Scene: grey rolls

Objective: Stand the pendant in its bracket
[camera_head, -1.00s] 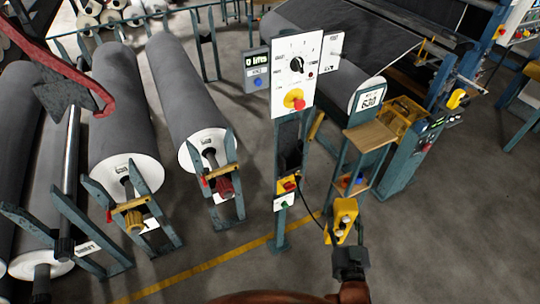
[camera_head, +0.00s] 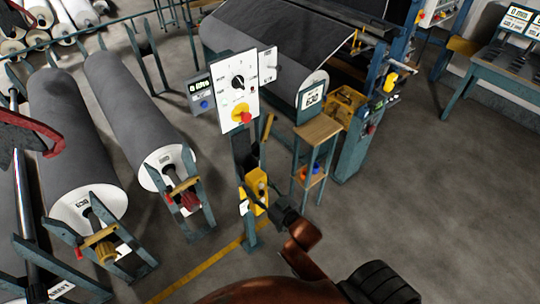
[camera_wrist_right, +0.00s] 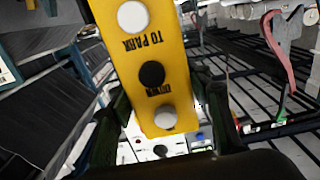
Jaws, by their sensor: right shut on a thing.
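The yellow pendant (camera_head: 256,188) is in my right gripper (camera_head: 275,205), in front of the post (camera_head: 249,234) under the white control panel. In the right wrist view the pendant (camera_wrist_right: 150,70) fills the upper middle, with white and black buttons and "TO PARK" lettering. The dark fingers of the right gripper (camera_wrist_right: 165,120) close on its two sides. A dark holder-like part (camera_head: 243,148) sits on the post above the pendant; I cannot tell if it is the bracket. The pendant hides part of the post, and I cannot tell whether they touch. My left gripper is not in view.
The white panel (camera_head: 239,82) with dial and red button tops the post. A small stand (camera_head: 318,130) is close on its right. Grey rolls (camera_head: 125,100) on racks lie left. A red hook (camera_head: 50,135) shows at the left edge. Floor at right is clear.

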